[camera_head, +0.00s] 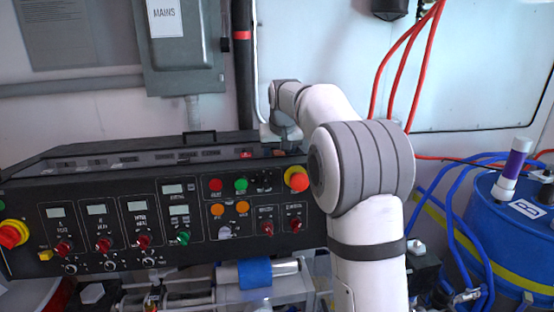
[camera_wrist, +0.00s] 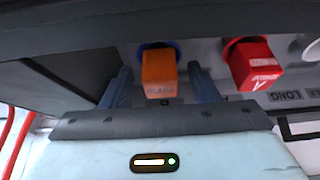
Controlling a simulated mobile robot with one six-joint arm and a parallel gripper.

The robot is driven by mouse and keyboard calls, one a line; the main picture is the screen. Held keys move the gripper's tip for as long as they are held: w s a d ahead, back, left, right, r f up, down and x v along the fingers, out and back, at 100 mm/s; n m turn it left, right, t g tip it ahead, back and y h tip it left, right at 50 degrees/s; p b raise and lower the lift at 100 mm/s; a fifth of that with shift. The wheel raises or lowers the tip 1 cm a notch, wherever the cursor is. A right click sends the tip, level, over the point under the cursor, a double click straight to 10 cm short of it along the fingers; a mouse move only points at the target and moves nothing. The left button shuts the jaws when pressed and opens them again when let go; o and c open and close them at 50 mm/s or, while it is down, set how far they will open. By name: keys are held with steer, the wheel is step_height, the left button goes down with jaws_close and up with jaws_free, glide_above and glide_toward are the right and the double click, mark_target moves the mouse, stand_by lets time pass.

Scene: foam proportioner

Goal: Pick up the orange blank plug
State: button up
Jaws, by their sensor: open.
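The orange blank plug (camera_wrist: 158,72) shows in the wrist view, a block with lettering on its face and a blue ring around its far end. My gripper (camera_wrist: 160,80) is open, with one finger on each side of the plug and a visible gap on both sides. In the head view my gripper is at the top rear of the black console, mostly hidden behind my arm's wrist; I cannot make out the orange plug there.
A red plug (camera_wrist: 250,63) with white lettering sits just right of the right finger. A dark panel edge runs across the top of the wrist view. The black control console (camera_head: 100,262) has knobs and buttons. A blue drum (camera_head: 510,215) with hoses stands at right.

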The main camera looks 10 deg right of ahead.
steer(key=shift+c, duration=0.2)
steer(key=c, duration=1)
steer(key=shift+r, duration=0.1)
